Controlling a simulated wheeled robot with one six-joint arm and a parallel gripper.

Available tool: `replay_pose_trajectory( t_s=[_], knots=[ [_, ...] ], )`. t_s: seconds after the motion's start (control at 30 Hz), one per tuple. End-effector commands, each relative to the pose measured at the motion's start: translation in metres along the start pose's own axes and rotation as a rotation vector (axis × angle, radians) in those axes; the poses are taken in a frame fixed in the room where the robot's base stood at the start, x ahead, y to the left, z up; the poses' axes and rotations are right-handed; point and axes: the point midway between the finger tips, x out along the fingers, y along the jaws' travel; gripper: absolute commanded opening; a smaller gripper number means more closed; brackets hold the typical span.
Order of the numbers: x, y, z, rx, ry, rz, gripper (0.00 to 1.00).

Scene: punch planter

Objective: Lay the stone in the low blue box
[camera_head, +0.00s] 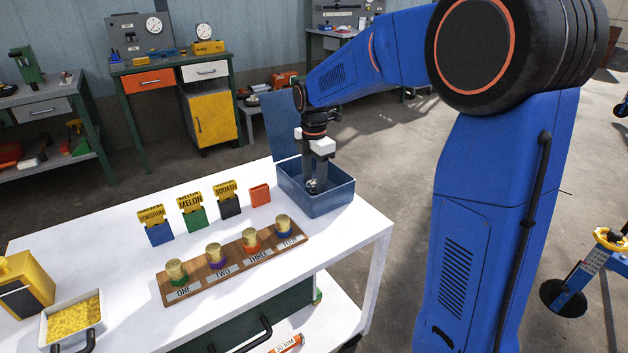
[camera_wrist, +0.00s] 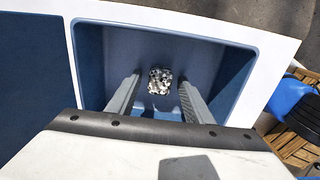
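The low blue box (camera_head: 338,202) stands at the back right corner of the white table, with its blue lid (camera_head: 281,126) raised. My gripper (camera_head: 317,182) reaches down into the box from above. In the wrist view, the speckled black-and-white stone (camera_wrist: 160,81) lies on the box floor between my two fingers. The fingers are spread, with a clear gap on each side of the stone, so the gripper is open. In the head view the stone is mostly hidden by my fingers and the box wall.
A wooden rack (camera_head: 215,284) with several brass-topped pegs lies left of the box on the white table (camera_head: 120,275). Seed packets in coloured holders (camera_head: 195,217) and a small orange block (camera_head: 260,195) stand behind it. A tray of yellow grains (camera_head: 73,319) sits at front left.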

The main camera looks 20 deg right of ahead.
Motion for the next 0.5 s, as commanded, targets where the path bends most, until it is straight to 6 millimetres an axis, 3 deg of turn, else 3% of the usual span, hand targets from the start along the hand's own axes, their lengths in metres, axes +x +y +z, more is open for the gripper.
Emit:
replay_pose_trajectory(
  t_s=[0.27, 0.5],
  knots=[
    [-0.002, 0.0, 0.0, 0.0, 0.0, 0.001, 0.46],
    [-0.03, 0.0, 0.0, 0.0, 0.0, 0.003, 0.46]
  ],
)
